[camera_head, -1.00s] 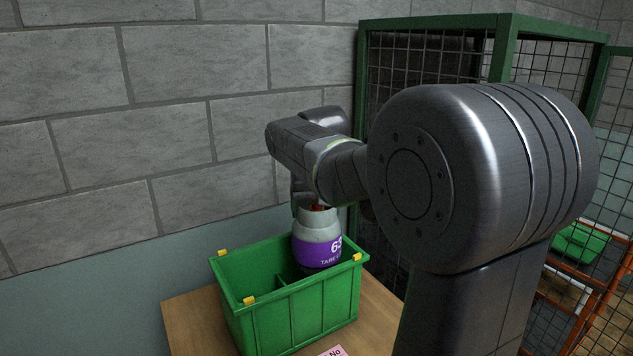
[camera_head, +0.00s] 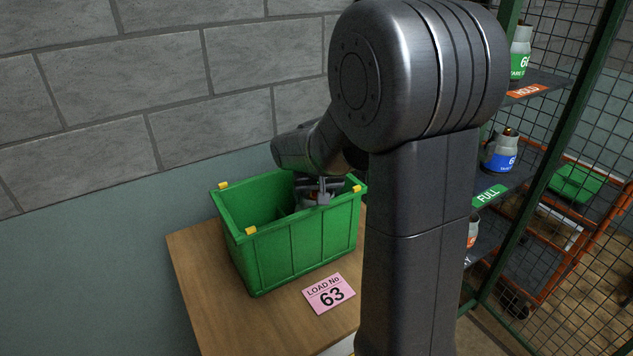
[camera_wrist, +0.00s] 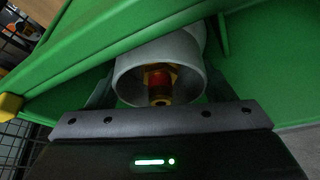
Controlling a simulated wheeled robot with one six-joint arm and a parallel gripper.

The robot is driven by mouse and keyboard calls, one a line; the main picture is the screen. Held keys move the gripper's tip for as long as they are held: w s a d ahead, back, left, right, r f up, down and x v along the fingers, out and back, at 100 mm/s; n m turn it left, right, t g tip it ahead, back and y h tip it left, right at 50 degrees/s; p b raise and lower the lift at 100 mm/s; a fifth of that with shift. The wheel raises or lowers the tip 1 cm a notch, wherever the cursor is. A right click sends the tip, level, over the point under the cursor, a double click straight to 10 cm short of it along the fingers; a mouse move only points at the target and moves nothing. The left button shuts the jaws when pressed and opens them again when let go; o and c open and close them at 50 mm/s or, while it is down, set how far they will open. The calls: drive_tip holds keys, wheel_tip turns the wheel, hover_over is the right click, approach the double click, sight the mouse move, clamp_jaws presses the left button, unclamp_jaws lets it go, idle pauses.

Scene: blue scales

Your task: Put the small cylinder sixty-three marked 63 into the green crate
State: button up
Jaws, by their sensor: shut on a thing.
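The green crate (camera_head: 290,252) stands on a wooden table, with a divider inside and yellow clips on its rim. My gripper (camera_head: 318,190) is down inside the right part of the crate, shut on the small cylinder (camera_head: 307,200). Only the grey top of the cylinder shows in the head view; its body and its number are hidden by the crate wall and my gripper. In the wrist view the cylinder's grey collar (camera_wrist: 160,80) with a red and brass valve sits between my fingers, with green crate walls around it. I cannot tell whether its base touches the crate floor.
A pink card reading "LOAD No 63" (camera_head: 330,293) lies on the table (camera_head: 215,310) before the crate. A mesh cage at right holds shelves with other cylinders, one green-banded (camera_head: 519,65), one blue-banded (camera_head: 499,160). A block wall stands behind.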

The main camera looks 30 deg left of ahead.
drive_tip(key=shift+f, duration=0.2)
drive_tip(key=o, duration=2.1)
drive_tip(key=shift+f, duration=0.1)
drive_tip(key=shift+c, duration=0.2)
drive_tip(key=shift+r, duration=0.35)
drive_tip(key=v, duration=1.1)
drive_tip(key=shift+s+d+r, duration=0.2)
drive_tip(key=shift+d+r, duration=0.05)
